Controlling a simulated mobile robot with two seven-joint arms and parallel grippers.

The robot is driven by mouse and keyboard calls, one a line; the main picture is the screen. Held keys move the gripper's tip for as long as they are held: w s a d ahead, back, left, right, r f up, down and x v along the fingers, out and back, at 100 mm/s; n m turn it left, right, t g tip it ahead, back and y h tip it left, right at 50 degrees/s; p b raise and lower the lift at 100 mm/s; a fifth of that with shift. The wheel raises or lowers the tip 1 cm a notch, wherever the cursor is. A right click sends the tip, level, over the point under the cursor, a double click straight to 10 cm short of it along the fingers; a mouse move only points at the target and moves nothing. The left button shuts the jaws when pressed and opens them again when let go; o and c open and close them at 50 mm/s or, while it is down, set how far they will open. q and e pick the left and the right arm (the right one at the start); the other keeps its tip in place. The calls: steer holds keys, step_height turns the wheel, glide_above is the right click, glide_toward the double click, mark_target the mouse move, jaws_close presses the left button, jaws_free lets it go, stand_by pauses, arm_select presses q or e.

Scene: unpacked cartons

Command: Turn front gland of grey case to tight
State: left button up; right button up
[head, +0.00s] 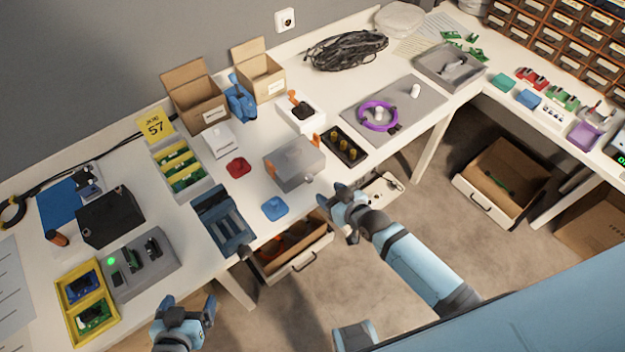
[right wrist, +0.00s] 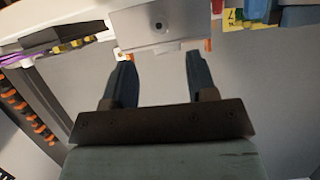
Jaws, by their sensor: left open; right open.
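The grey case (head: 294,165) stands near the front edge of the table in the head view. Orange parts show at its left side (head: 271,169) and its back right corner (head: 317,141). In the right wrist view the case (right wrist: 150,38) lies just beyond my fingertips, with small orange pieces at either side. My left gripper (head: 192,309) is open and empty, low at the front left.
A blue block (head: 274,208) and a red one (head: 238,167) lie left of the case. A black tray with yellow parts (head: 344,149) stands to its right. A dark blue rack (head: 222,220) stands further left. An open drawer (head: 293,253) juts out below the table edge.

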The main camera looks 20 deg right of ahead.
mark_target(311, 180)
steer(key=x, duration=0.8)
steer(key=shift+w, duration=0.15)
steer(key=shift+c, duration=0.2)
steer(key=c, duration=0.9)
